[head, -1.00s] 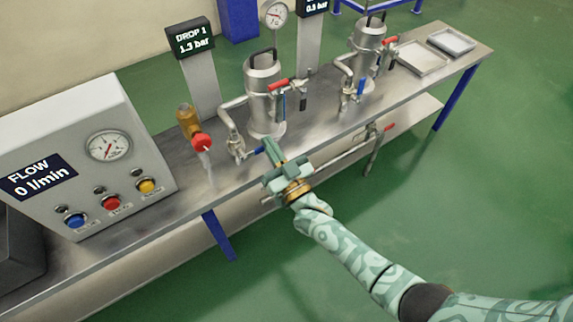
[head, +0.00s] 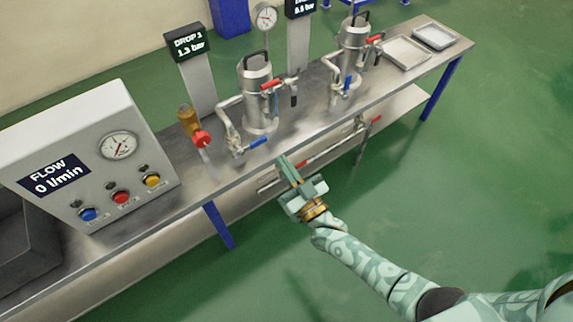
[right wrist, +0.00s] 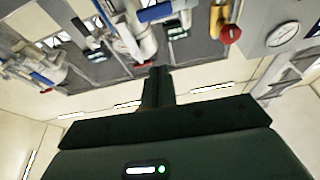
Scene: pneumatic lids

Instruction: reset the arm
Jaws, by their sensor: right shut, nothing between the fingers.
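My right gripper (head: 284,162) is in front of the bench's front edge in the head view, below the nearer steel canister (head: 258,95). Its fingers are shut with nothing between them, and they also show in the right wrist view (right wrist: 158,72). The patterned right arm comes in from the lower right. The blue-handled valve (head: 252,144) by the canister is just beyond the fingertips, apart from them. My left gripper is in neither view.
The steel bench (head: 190,205) carries a control box (head: 85,155) reading FLOW 0 l/min, a red-knobbed brass valve (head: 201,138), a second canister (head: 352,50) and two trays (head: 405,53). A pipe with valves runs under the bench top. The green floor (head: 480,180) at right is clear.

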